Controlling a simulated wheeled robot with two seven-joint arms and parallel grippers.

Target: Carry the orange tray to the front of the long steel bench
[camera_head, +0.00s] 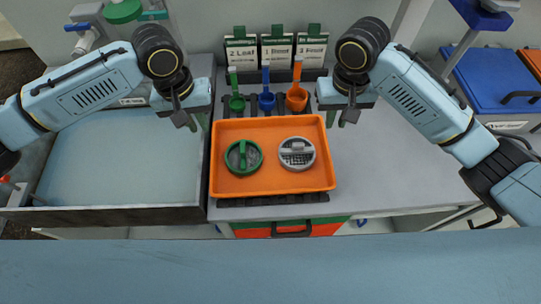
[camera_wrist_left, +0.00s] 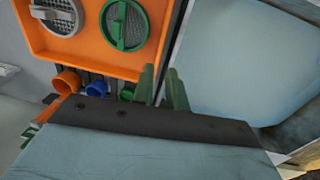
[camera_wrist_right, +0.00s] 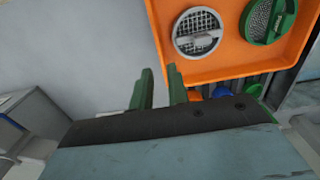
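The orange tray (camera_head: 270,184) lies flat over a dark slotted base on the grey steel bench (camera_head: 400,165), close to the bench's front edge. In it sit a green-rimmed round strainer (camera_head: 243,157) and a grey one (camera_head: 296,153). My left gripper (camera_head: 194,121) is open and empty at the tray's back left corner. My right gripper (camera_head: 340,117) is open and empty at the back right corner. In the left wrist view (camera_wrist_left: 162,88) and the right wrist view (camera_wrist_right: 160,88), the green fingers stand apart near the tray's corners. Contact with the tray cannot be told.
Green (camera_head: 237,103), blue (camera_head: 267,102) and orange (camera_head: 297,98) scoops stand in a dark rack behind the tray, below three labelled cards (camera_head: 277,48). A wide basin (camera_head: 120,160) is at left. A blue-lidded bin (camera_head: 490,80) is at right. The bench right of the tray is clear.

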